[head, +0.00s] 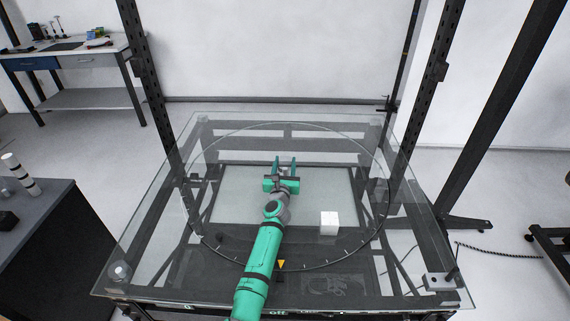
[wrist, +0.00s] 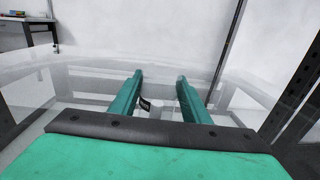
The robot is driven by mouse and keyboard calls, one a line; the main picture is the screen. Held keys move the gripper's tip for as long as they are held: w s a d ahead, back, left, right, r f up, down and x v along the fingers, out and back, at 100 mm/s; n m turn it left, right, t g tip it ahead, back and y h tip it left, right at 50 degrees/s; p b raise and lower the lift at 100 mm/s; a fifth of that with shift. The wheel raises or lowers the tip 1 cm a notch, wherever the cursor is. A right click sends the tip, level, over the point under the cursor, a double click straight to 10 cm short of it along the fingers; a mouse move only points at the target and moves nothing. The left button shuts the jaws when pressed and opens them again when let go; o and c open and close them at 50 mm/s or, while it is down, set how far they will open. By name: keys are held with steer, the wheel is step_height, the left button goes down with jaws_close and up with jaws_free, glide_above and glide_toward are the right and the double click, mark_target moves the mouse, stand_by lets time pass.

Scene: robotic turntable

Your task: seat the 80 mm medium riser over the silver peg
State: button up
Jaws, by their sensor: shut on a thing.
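My gripper (head: 285,160) is over the middle of the glass turntable (head: 240,205), with its fingers pointing away from me. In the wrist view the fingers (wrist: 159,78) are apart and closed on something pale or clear. A small black-and-white label (wrist: 145,103) shows between them. I take this held thing to be the riser, but its outline is hard to make out against the glass. I cannot pick out the silver peg in either view.
The glass top (head: 150,225) has a round fitting (head: 119,270) at its near left corner and a grey plate (head: 440,282) at the near right. Dark uprights (head: 147,70) rise behind. A dark cabinet (head: 55,215) with striped cylinders stands left. The glass around the block is clear.

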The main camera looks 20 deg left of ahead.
steer(key=o, duration=1.3)
steer(key=shift+d+f, duration=0.1)
steer(key=shift+f, duration=0.1)
steer(key=shift+d+f, duration=0.1)
